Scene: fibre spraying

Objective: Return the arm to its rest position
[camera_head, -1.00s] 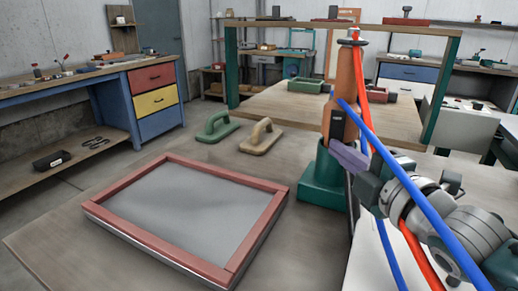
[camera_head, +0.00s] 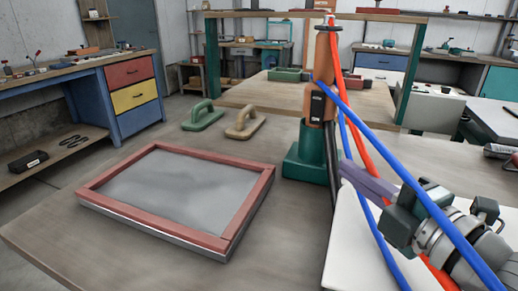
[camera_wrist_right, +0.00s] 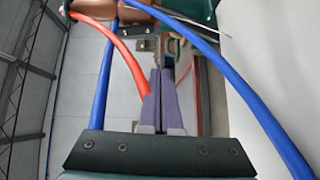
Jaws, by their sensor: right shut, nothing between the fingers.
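My right gripper (camera_head: 345,168) has purple fingers and comes in from the right in the head view. Its fingers are shut together and empty, and they also show in the right wrist view (camera_wrist_right: 160,90). The spray tool (camera_head: 317,85), with an orange-brown body, stands upright in a green holder (camera_head: 306,165) on the table. The gripper is just to the right of the tool and holder, apart from the tool's body. A red hose (camera_head: 376,146) and a blue hose (camera_head: 385,140) run from the tool past my right arm. My left gripper is not in view.
A red-framed tray with a grey panel (camera_head: 178,193) lies on the table (camera_head: 100,258). A green float (camera_head: 203,117) and a beige float (camera_head: 245,123) lie behind it. A white sheet (camera_head: 345,245) lies under the hoses. A shelf frame (camera_head: 408,85) stands behind.

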